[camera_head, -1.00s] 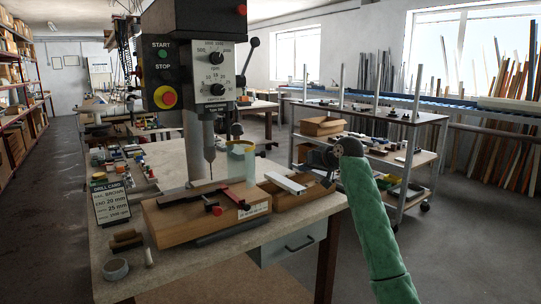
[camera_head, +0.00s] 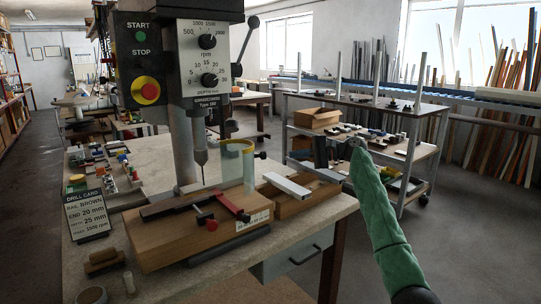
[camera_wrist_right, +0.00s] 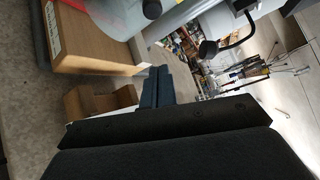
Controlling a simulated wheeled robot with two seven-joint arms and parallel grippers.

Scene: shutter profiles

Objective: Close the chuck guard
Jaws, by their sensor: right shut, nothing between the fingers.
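The chuck guard (camera_head: 238,166) is a clear cylinder with a yellowish rim and a small dark knob (camera_head: 262,155) on its right. It stands to the right of the drill chuck and bit (camera_head: 200,150), not around them. Part of the guard shows at the top of the right wrist view (camera_wrist_right: 105,18). My right gripper (camera_head: 322,152) is to the right of the guard, apart from it. Its dark fingers (camera_wrist_right: 160,84) are together and empty in the wrist view. My left gripper is not in view.
The drill press (camera_head: 180,50) stands on the bench (camera_head: 150,165). A clamped dark rail lies on a wooden block (camera_head: 190,240) below the bit. A wooden box with a pale profile (camera_head: 288,186) sits right of it. A drill card (camera_head: 87,213) stands at left. A trolley (camera_head: 375,107) stands behind.

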